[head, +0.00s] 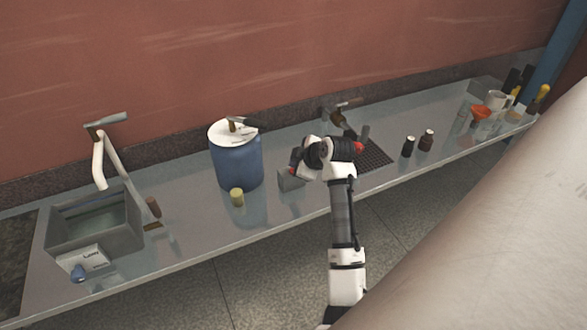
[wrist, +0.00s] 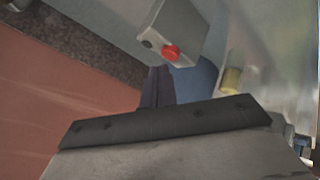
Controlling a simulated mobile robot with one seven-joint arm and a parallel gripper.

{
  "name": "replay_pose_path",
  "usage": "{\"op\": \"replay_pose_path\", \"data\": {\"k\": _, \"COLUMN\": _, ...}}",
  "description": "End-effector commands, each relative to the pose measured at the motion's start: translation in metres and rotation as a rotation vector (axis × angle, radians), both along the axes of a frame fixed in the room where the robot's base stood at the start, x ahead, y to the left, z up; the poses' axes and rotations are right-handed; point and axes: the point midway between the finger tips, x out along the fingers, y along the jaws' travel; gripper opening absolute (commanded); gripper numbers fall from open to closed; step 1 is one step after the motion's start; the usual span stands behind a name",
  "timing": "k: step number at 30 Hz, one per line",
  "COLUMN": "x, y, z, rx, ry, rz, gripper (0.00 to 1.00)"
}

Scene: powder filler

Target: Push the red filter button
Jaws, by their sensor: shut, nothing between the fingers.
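The red button (wrist: 171,52) is on the face of a small grey box (wrist: 178,28) at the top middle of the wrist view. In the head view the grey box (head: 291,181) stands on the counter right of the blue barrel, partly hidden by my arm. My gripper (wrist: 157,76) shows as dark, closed fingers just below the button in the wrist view and holds nothing. Whether the fingertips touch the box is unclear. In the head view my gripper is largely hidden behind my wrist.
A blue barrel (head: 236,165) with a white lid stands left of the box, with a small yellow jar (head: 237,197) before it. A sink (head: 95,222) is at the left. Dark bottles (head: 408,147) and other items stand along the counter (head: 270,215) to the right. The wall is behind.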

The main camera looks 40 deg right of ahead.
Motion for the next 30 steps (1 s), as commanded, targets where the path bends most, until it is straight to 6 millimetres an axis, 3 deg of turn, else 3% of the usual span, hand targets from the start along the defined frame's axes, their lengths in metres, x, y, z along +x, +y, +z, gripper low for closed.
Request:
{"op": "replay_pose_path", "data": {"k": 8, "x": 0.000, "y": 0.000, "z": 0.005, "rx": -0.001, "ry": -0.001, "rz": -0.001, "gripper": 0.00}}
{"op": "replay_pose_path", "data": {"k": 24, "x": 0.000, "y": 0.000, "z": 0.057, "rx": -0.001, "ry": -0.002, "rz": -0.001, "gripper": 0.00}}
{"op": "replay_pose_path", "data": {"k": 30, "x": 0.000, "y": 0.000, "z": 0.060, "rx": 0.001, "ry": 0.000, "rz": -0.001, "gripper": 0.00}}
